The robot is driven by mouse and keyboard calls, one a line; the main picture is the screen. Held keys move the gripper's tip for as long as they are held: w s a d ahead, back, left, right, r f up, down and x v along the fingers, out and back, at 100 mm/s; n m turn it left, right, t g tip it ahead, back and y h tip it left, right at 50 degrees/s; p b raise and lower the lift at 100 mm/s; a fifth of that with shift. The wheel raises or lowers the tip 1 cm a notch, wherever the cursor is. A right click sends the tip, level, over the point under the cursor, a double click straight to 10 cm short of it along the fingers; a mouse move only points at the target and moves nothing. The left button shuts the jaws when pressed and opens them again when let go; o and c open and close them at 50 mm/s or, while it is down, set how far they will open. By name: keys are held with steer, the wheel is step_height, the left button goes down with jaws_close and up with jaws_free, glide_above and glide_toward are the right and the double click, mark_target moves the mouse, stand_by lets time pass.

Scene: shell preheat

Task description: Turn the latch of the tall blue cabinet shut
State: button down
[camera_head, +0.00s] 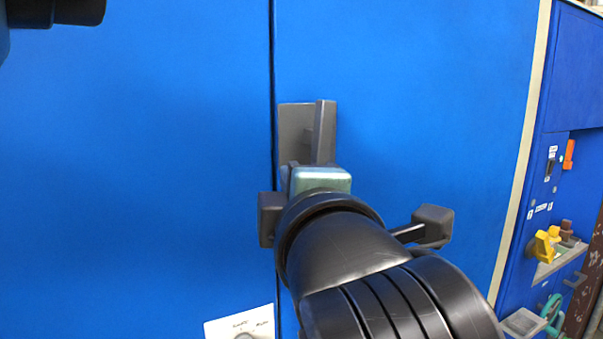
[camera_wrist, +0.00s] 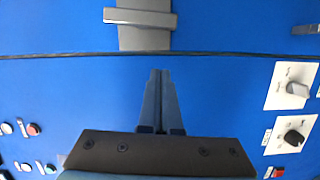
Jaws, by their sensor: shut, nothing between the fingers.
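The tall blue cabinet (camera_head: 130,150) fills most of the head view, with a dark vertical seam between its two doors. Its grey latch has a plate (camera_head: 296,125) and a bar handle (camera_head: 325,130) just right of the seam. The bar stands upright, parallel to the seam, and does not cross it. The latch also shows at the top of the wrist view (camera_wrist: 145,38). My gripper (camera_wrist: 160,72) is shut and empty, its fingertips appearing just below the seam and apart from the latch. In the head view my wrist hides the fingers and the latch's lower part.
A white panel with a knob (camera_head: 240,326) sits low on the left door; two knob panels (camera_wrist: 291,87) show in the wrist view. Buttons (camera_wrist: 33,129) are at lower left there. Another blue unit with yellow handles (camera_head: 543,245) stands at right. The doors around the latch are flat.

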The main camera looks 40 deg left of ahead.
steer(key=v, duration=0.4)
